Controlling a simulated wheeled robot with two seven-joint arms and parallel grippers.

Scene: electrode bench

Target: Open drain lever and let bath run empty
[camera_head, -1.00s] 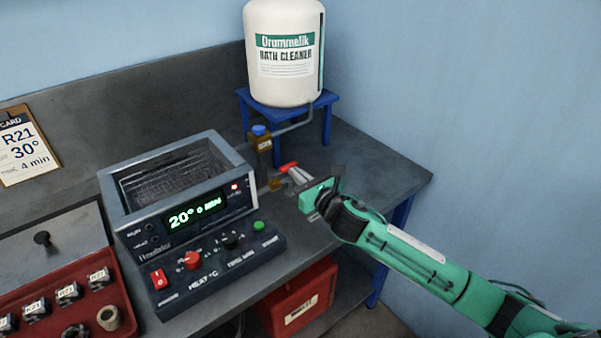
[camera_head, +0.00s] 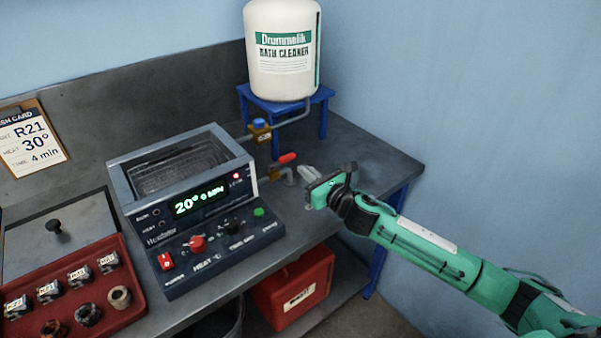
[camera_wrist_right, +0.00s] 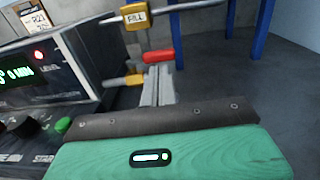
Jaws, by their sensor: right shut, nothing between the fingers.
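The drain lever (camera_head: 287,158) is a red handle on a small brass valve at the bath's right side. It also shows in the right wrist view (camera_wrist_right: 158,56), just beyond my fingertips. The bath (camera_head: 120,180) is a grey metal tank with a mesh basket inside; I cannot tell how much liquid it holds. Its display (camera_head: 199,200) reads 20° and 0 MIN, and a red LEVEL light (camera_head: 236,177) is lit. My right gripper (camera_head: 303,171) is shut and empty, a little right of the lever and apparently apart from it. My left gripper is out of view.
A white bath cleaner drum (camera_head: 283,75) stands on a blue stand (camera_head: 323,97) behind, piped to a yellow FILL valve (camera_head: 260,133). A red tray (camera_head: 120,318) with several labelled parts is at left. Bare bench (camera_head: 370,165) lies right of the valve.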

